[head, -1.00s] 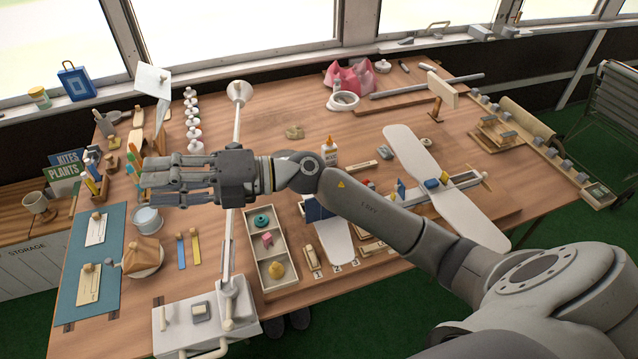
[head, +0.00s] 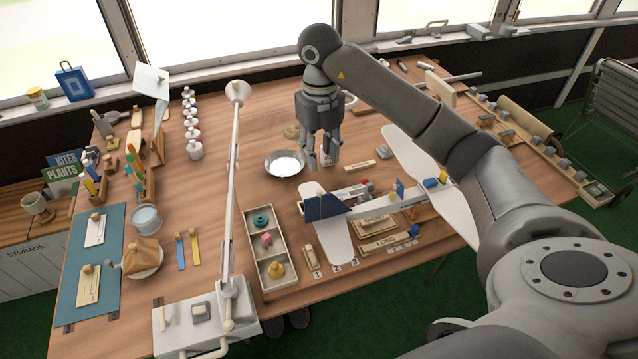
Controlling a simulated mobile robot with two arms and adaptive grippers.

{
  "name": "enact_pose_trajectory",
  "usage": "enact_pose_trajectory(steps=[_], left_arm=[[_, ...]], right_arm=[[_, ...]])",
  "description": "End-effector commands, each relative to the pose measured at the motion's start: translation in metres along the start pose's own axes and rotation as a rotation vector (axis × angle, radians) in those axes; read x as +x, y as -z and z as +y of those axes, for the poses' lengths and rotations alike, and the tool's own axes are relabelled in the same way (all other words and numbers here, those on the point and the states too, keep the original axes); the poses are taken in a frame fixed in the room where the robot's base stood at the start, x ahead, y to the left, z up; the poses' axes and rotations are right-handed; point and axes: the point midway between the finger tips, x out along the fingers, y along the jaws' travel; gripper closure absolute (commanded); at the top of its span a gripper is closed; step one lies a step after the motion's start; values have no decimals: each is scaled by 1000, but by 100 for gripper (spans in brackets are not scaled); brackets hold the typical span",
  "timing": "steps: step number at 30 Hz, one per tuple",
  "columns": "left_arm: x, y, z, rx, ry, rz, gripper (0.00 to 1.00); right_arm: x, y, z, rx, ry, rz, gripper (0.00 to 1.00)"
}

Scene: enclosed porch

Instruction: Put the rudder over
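The model aeroplane lies across the right middle of the bench, with a long white wing (head: 405,153) and a white tailplane (head: 334,240). Its dark blue rudder (head: 325,208) stands upright at the tail end, on the left. My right gripper (head: 323,164) points down above the bench, behind and above the rudder and apart from it. Its fingers are spread, with no rudder between them. My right forearm hides part of the wing. My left gripper is not in view.
A shallow metal dish (head: 284,163) sits left of my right gripper. A jointed lamp arm (head: 233,160) rises left of it. A parts tray (head: 273,262) holds small coloured pieces in front. Labelled wooden blocks (head: 378,242) lie by the aeroplane. Bare wood lies between lamp and dish.

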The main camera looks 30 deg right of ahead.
Motion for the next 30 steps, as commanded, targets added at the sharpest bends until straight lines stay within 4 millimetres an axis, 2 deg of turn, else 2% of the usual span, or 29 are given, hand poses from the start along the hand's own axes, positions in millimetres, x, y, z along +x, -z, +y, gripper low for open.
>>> enact_pose_trajectory(steps=[16, 21, 30], left_arm=[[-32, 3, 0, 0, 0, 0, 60], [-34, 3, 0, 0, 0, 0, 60], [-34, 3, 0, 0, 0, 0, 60]], right_arm=[[88, 2, 2, -3, -5, 4, 64], [101, 1, 2, -5, -5, 3, 64], [104, 1, 2, -5, -5, 1, 65]])
